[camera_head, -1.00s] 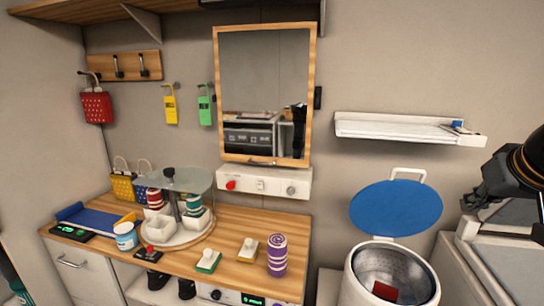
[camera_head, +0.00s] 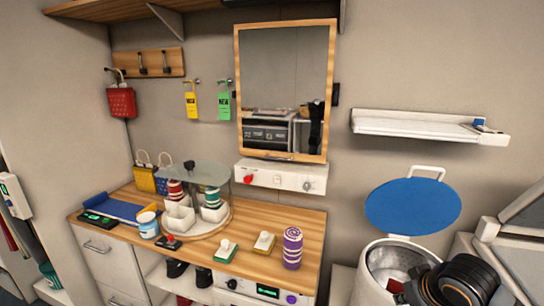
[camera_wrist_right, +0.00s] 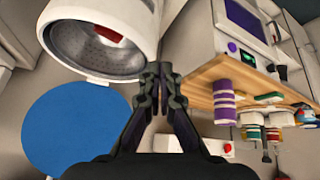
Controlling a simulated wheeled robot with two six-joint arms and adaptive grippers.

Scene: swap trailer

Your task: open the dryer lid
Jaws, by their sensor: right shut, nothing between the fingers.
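The dryer (camera_head: 372,268) is a white round tub with a metal drum inside, at the lower right of the head view. Its round blue lid (camera_head: 412,206) stands raised behind the opening, with a white handle (camera_head: 427,171) at its top. The wrist view shows the blue lid (camera_wrist_right: 76,128) and the dryer (camera_wrist_right: 88,42) with something red inside. My left gripper is not in view.
A wooden counter (camera_head: 262,212) left of the dryer holds a purple striped roll (camera_head: 292,248), brushes and a glass-topped carousel (camera_head: 195,172). A white shelf (camera_head: 410,127) is on the wall above the lid. A grey slanted unit (camera_head: 505,250) stands at the right.

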